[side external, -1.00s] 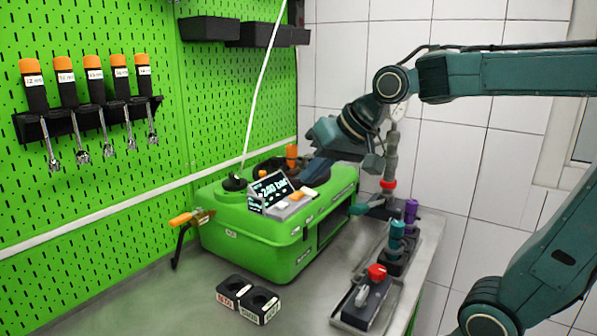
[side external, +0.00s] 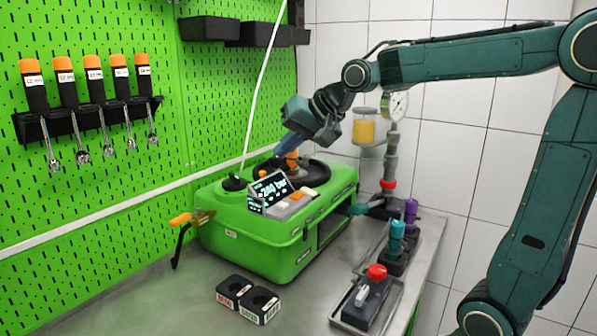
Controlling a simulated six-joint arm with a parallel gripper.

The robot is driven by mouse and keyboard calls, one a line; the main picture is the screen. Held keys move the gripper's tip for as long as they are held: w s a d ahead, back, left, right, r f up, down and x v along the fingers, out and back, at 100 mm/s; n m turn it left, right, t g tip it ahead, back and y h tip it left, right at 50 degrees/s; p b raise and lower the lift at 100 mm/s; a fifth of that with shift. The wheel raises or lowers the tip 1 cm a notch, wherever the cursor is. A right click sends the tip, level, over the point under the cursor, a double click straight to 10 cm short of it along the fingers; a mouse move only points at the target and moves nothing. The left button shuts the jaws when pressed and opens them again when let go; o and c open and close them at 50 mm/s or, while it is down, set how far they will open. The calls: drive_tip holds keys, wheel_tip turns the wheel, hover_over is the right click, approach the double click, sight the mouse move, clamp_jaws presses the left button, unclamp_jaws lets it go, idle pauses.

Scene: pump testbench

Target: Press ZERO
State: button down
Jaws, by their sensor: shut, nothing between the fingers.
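The green pump test unit (side external: 262,250) stands on the grey bench. Its tilted display (side external: 269,191) is lit with pale digits, too small to read surely. Beside the display on the sloped front are an orange button (side external: 298,196) and pale buttons (side external: 281,207). Their labels are too small to read, so I cannot tell which is ZERO. My gripper (side external: 280,151) is shut and empty, pointing down and left above the rear of the unit, near an orange-topped part (side external: 292,158). It appears apart from the buttons.
Two black cup holders (side external: 248,299) lie on the bench in front. A tray with a red-knobbed valve (side external: 376,273) and teal (side external: 397,229) and purple (side external: 411,207) parts is on the right. A pale hose (side external: 264,75) rises from the unit beside the green pegboard (side external: 90,200).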

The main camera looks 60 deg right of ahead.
drive_tip(key=shift+f, duration=0.1)
drive_tip(key=shift+f, duration=4.3)
drive_tip(key=shift+f, duration=0.9)
drive_tip(key=shift+r, duration=0.9)
drive_tip(key=shift+r, duration=2.5)
